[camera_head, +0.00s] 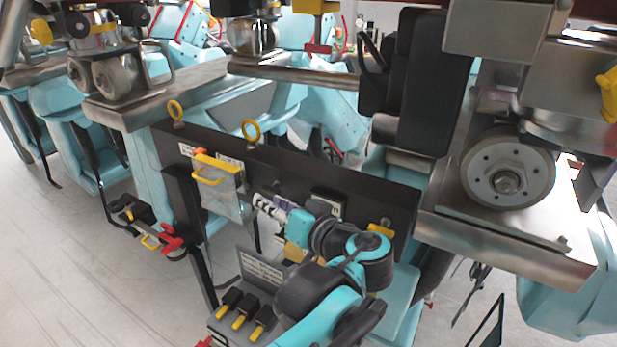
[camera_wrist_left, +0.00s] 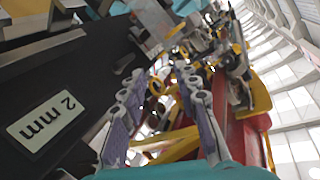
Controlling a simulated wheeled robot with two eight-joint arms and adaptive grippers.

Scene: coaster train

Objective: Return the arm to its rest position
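My left arm, teal and black, shows at the lower middle of the head view. Its gripper (camera_head: 272,208) points left along the front of a dark beam (camera_head: 375,192). In the left wrist view the two purple-grey fingers (camera_wrist_left: 162,80) stand apart with nothing held between them. The dark beam runs close along the left of that view, with a white "2 mm" label (camera_wrist_left: 45,120) on it. The beam looks near the fingers; I cannot tell whether they touch it. My right gripper does not show.
A clear box with a yellow handle (camera_head: 218,187) hangs on the beam left of the gripper. A grey holder with black-and-yellow handles (camera_head: 240,312) is below. A large wheel (camera_head: 507,172) is at right. Open floor (camera_head: 90,260) lies left.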

